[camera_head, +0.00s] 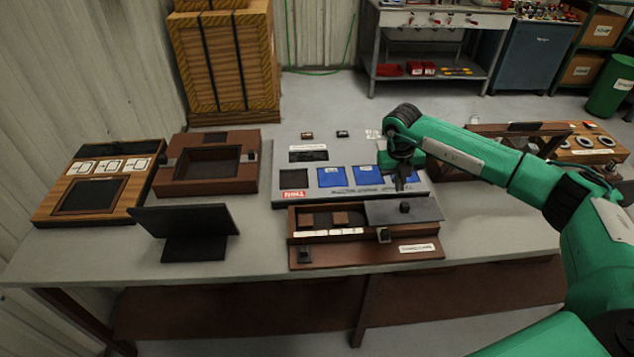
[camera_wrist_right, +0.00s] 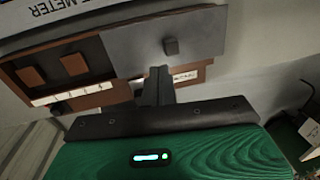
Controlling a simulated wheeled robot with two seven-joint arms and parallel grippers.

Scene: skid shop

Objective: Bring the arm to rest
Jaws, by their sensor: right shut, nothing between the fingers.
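My right gripper (camera_head: 402,178) is above the back part of the brown wooden box (camera_head: 342,258), near its dark sliding lid (camera_head: 378,211). Its fingers are shut with nothing between them. In the right wrist view the shut fingers (camera_wrist_right: 157,80) point toward the box, apart from the small dark knob on the lid (camera_wrist_right: 171,46) as far as I can tell. Two brown blocks show in the open left part of the box (camera_wrist_right: 32,76). The green right arm (camera_head: 470,160) reaches in from the right. My left gripper is not in view.
A grey panel with blue squares (camera_head: 283,199) lies behind the box. A black stand (camera_head: 185,222), a brown framed box (camera_head: 173,189) and a wooden board (camera_head: 48,215) are on the left. A brown rack (camera_head: 590,155) is at right. The front table strip (camera_head: 110,268) is clear.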

